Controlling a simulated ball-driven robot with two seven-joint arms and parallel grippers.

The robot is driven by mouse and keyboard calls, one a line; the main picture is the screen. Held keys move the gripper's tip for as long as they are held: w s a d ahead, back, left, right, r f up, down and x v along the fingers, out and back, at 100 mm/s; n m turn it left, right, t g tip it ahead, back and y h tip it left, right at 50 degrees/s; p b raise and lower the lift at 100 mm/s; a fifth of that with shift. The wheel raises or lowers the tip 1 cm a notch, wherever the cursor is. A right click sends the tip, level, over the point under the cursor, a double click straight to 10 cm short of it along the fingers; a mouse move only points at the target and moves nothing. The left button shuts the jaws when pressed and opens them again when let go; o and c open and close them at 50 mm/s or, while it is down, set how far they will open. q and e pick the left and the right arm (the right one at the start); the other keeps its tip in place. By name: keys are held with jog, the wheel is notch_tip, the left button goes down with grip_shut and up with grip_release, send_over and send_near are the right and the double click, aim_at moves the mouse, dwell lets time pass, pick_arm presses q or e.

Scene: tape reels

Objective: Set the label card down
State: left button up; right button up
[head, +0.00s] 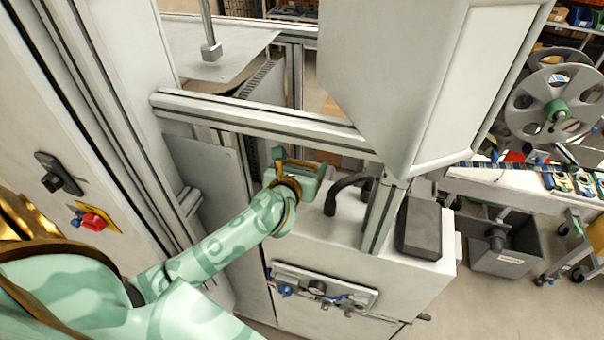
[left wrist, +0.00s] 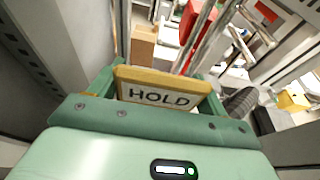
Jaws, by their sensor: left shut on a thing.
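The label card (left wrist: 160,95) is in the left wrist view, a white plate reading HOLD with a yellow frame. My left gripper (left wrist: 160,84) is shut on it, with a green finger at each side of the card. In the head view my left gripper (head: 295,165) is over the top of the white cabinet (head: 345,262), close under the metal frame beam. I cannot tell in the head view whether the card touches a surface. My right gripper is not in view.
A metal beam (head: 265,120) and a post (head: 385,215) frame the cabinet top. A black bent hose (head: 338,190) and a dark grey block (head: 420,225) stand to the right of the gripper. A large tape reel (head: 550,100) is at the far right.

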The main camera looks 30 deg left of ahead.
pick_arm(q)
notch_tip(320, 180, down, 3)
jog(key=shift+f, duration=0.1)
jog(key=shift+s+f, duration=0.1)
jog(key=shift+f, duration=0.05)
jog(key=o, duration=1)
jog(key=shift+s+d+r, duration=0.1)
jog(key=shift+s+r, duration=0.05)
jog(key=shift+r, duration=0.05)
jog(key=v, duration=1.1)
jog(key=shift+s+r+b, duration=0.1)
jog(key=shift+s+b, duration=0.25)
jog(key=shift+b, duration=0.05)
